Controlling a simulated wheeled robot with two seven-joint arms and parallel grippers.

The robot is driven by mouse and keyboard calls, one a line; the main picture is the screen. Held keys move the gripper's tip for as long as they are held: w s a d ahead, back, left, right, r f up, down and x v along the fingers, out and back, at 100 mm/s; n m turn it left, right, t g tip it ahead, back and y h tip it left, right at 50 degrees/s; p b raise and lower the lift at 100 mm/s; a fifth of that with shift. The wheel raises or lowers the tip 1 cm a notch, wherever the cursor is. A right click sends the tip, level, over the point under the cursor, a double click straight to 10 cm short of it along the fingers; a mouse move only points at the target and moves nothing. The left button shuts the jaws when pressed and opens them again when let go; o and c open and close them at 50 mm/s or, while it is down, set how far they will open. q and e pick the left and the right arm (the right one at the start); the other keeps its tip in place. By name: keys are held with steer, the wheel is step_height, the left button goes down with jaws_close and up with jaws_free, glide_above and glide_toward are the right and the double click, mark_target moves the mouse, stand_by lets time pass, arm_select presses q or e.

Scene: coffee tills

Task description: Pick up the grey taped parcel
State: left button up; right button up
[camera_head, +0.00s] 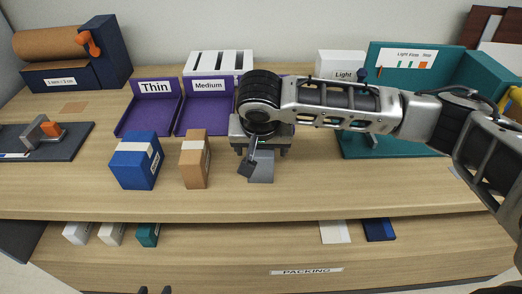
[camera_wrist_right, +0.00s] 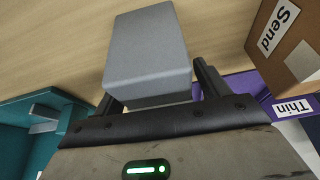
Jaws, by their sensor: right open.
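The grey parcel (camera_head: 262,174) stands on the wooden counter, mostly hidden under my right gripper (camera_head: 260,160) in the head view. In the right wrist view the parcel (camera_wrist_right: 147,50) is a plain grey box, and I see no tape on it. My right gripper's two dark fingers (camera_wrist_right: 155,88) are open, one on each side of the parcel's near end. I cannot tell whether they touch it. Only two dark tips of my left gripper (camera_head: 155,290) show at the bottom edge of the head view, apart and empty, well away from the parcel.
A brown box (camera_head: 195,160) and a blue box (camera_head: 136,161) stand left of the parcel. Purple trays marked Thin (camera_head: 149,115) and Medium (camera_head: 196,120) are behind. A teal stand (camera_head: 365,146) is at the right. The counter's front strip (camera_head: 230,207) is clear.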

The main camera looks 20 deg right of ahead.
steer(key=c, duration=1.1)
steer(key=shift+c, duration=0.2)
